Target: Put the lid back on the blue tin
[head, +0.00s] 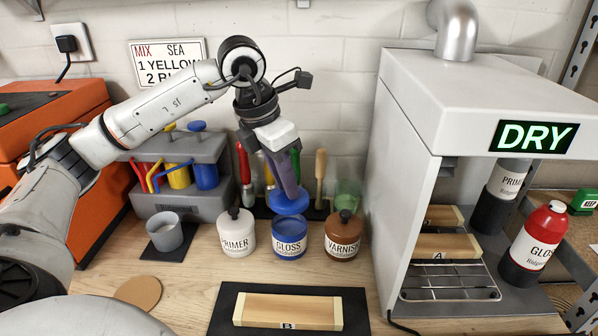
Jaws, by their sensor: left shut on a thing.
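The blue tin (289,246), labelled GLOSS, stands upright on the bench between the primer and varnish tins. The lid is held over the back part of the tin's top in the picture. Whether the lid touches the tin's rim cannot be told from this view. My right gripper is not in view.
A white primer tin (236,236) stands close on the left and a brown varnish tin (343,238) on the right. A wooden block (287,311) lies on a dark mat in front. The white drying cabinet (408,190) stands at right.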

